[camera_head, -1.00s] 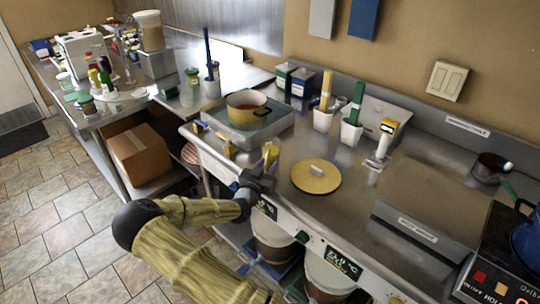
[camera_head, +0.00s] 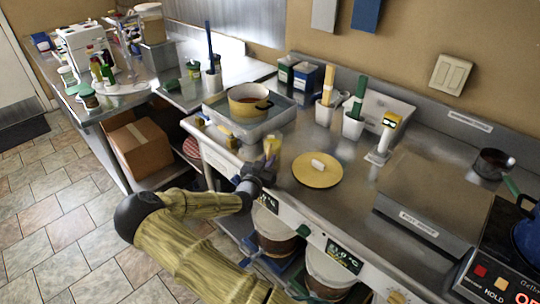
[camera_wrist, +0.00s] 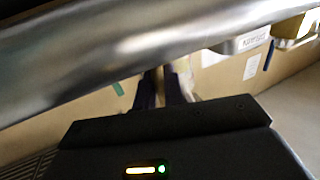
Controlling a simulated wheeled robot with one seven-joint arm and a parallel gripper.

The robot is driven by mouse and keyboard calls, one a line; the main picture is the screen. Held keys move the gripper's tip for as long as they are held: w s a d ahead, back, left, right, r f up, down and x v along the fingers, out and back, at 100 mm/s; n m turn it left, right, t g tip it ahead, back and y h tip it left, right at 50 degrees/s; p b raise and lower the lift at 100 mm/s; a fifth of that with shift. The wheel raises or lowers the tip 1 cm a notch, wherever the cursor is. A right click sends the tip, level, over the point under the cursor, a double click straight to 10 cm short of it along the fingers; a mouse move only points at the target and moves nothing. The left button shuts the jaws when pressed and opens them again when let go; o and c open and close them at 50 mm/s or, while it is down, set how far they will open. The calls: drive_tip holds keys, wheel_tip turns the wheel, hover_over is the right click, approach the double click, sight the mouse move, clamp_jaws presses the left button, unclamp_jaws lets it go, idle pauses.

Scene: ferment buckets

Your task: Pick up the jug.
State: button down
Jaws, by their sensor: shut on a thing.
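My gripper (camera_head: 268,163) is at the front edge of the steel counter, left of a round yellow lid. It is shut on a small pale-yellow thing (camera_head: 272,145) that stands up from the jaws, which looks like the jug; its outline is small and blurred, so I cannot be sure. In the wrist view, a narrow tan strip shows between the dark fingers (camera_wrist: 160,88). Most of the held thing is hidden there. I cannot tell whether it touches the counter.
The yellow lid (camera_head: 317,169) lies close right of my gripper. White holders with tools (camera_head: 353,128) stand farther back. The counter edge (camera_wrist: 130,50) crosses the wrist view. Lidded buckets (camera_head: 330,268) stand below.

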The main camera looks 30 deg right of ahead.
wheel_tip(320, 180, up, 10)
drive_tip(key=shift+r+b, duration=0.1)
drive_tip(key=shift+b, duration=0.25)
drive_tip(key=shift+w, duration=0.1)
idle(0.6)
